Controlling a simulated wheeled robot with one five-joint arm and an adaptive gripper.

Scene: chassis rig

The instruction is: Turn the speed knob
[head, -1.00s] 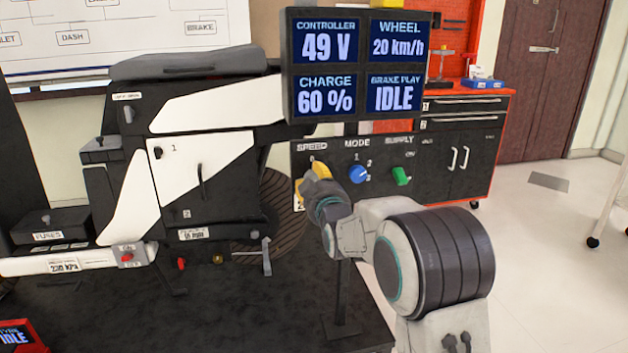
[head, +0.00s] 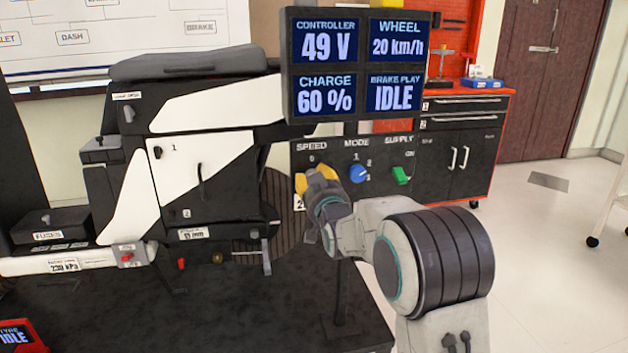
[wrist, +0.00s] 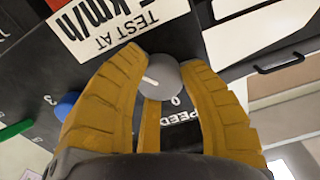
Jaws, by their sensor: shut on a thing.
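The grey speed knob (wrist: 158,74) with a white pointer line sits between my gripper's yellow fingers in the wrist view. My gripper (wrist: 160,75) is shut on the knob, with a finger against each side. In the head view my gripper (head: 316,180) is at the SPEED end of the black control panel (head: 340,205), and it hides the knob there. The display (head: 357,66) reads controller 49 V, wheel 20 km/h, charge 60 % and brake play IDLE.
The blue mode knob (head: 358,174) and the green supply switch (head: 401,175) are to the right of my gripper on the panel. A label reading "TEST AT" and "km/h" (wrist: 110,25) is close to the knob in the wrist view. The chassis rig (head: 200,170) stands left.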

